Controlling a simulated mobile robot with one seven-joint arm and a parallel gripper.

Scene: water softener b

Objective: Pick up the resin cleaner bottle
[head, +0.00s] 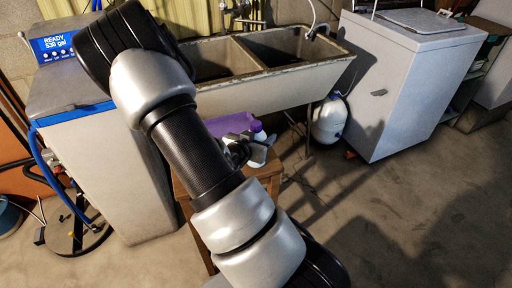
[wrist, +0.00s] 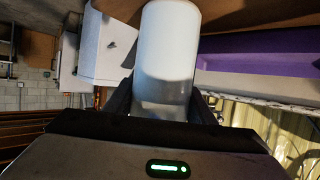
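The resin cleaner bottle appears to be the plain white cylinder (wrist: 165,55) in the wrist view, with no label showing. My gripper (wrist: 163,98) has one dark finger on each side of it, close against its sides; I cannot tell whether both fingers press on it. In the head view my gripper (head: 240,152) is at the small wooden stool (head: 184,198), beside a white bottle shape (head: 259,156) that it partly hides. A purple container (head: 228,124) stands just behind; a purple band (wrist: 262,42) also shows in the wrist view.
A double concrete sink (head: 290,88) stands behind the stool. The water softener cabinet (head: 115,185) with a blue display is at left. A white appliance (head: 405,90) and a round white tank (head: 330,120) are at right. The floor at front right is clear.

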